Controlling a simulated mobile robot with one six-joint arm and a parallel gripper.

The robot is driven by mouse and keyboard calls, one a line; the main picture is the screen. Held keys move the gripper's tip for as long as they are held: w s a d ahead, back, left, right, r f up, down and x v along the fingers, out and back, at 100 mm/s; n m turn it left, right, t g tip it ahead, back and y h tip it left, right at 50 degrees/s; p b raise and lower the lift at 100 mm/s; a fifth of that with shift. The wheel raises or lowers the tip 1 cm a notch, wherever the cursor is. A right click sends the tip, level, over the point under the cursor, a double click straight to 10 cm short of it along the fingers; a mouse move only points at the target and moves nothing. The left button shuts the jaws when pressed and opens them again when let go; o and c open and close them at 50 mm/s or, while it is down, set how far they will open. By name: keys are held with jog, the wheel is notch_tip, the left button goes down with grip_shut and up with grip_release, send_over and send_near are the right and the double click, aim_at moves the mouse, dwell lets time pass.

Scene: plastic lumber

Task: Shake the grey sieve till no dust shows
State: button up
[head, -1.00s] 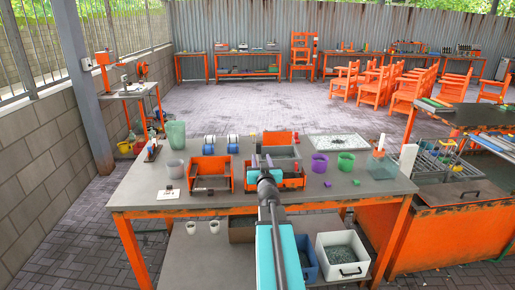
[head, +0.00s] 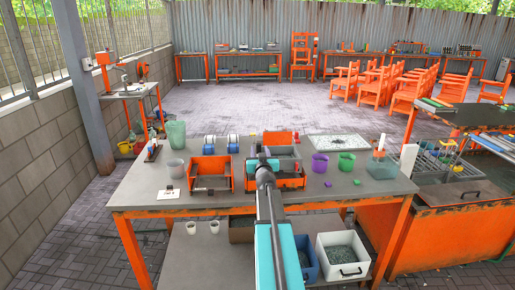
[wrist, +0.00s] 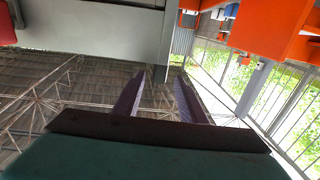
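A grey sieve-like tray (head: 286,152) sits in the right orange frame (head: 291,182) on the grey table; I cannot tell if dust shows on it. My gripper (head: 262,158) is over the left side of this frame in the head view, and its tips are too small to make out there. In the wrist view my gripper (wrist: 161,77) has its two dark fingers apart, with a clear gap between them. A plain grey panel (wrist: 90,38) fills the upper left beyond the tips. I cannot tell whether the fingers touch it.
Another orange frame (head: 210,173) stands to the left. Purple (head: 319,163) and green (head: 346,161) cups and a speckled tray (head: 338,143) are to the right.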

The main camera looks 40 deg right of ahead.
aim_at(259, 147)
jog(key=shift+x, duration=2.4)
grip_shut()
